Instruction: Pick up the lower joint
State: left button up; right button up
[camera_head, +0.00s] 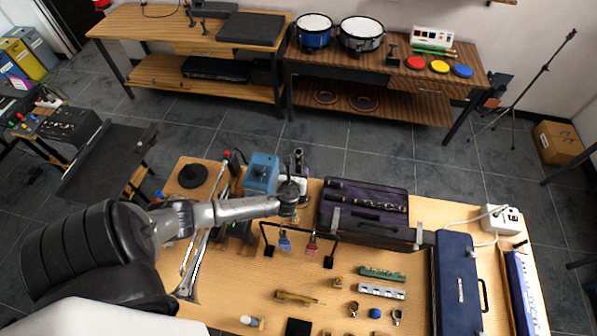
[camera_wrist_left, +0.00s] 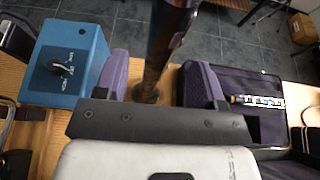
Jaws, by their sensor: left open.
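My left gripper (camera_head: 295,188) reaches in over the table beside the open instrument case (camera_head: 365,228). In the left wrist view its two purple fingers (camera_wrist_left: 162,78) are apart. A dark tube (camera_wrist_left: 170,45) stands upright on a round foot between their lines of sight; I cannot tell whether it is within the fingers' reach, and no contact shows. Its top also shows in the head view (camera_head: 299,160), just beyond the gripper; it may be the lower joint. Another dark piece with silver keys (camera_wrist_left: 260,101) lies in the case's purple lining. My right gripper is not in view.
A blue box with a dial (camera_head: 261,172) stands close left of the gripper. A black rack with small tags (camera_head: 300,232) stands in front. Harmonicas (camera_head: 382,291) and small parts lie at the front. A closed blue case (camera_head: 460,283) is at right.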

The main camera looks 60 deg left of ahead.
aim_at(298, 168)
pick_arm(q)
jog(key=shift+x, duration=2.45)
jog(key=shift+c, duration=0.4)
jog(key=c, duration=0.9)
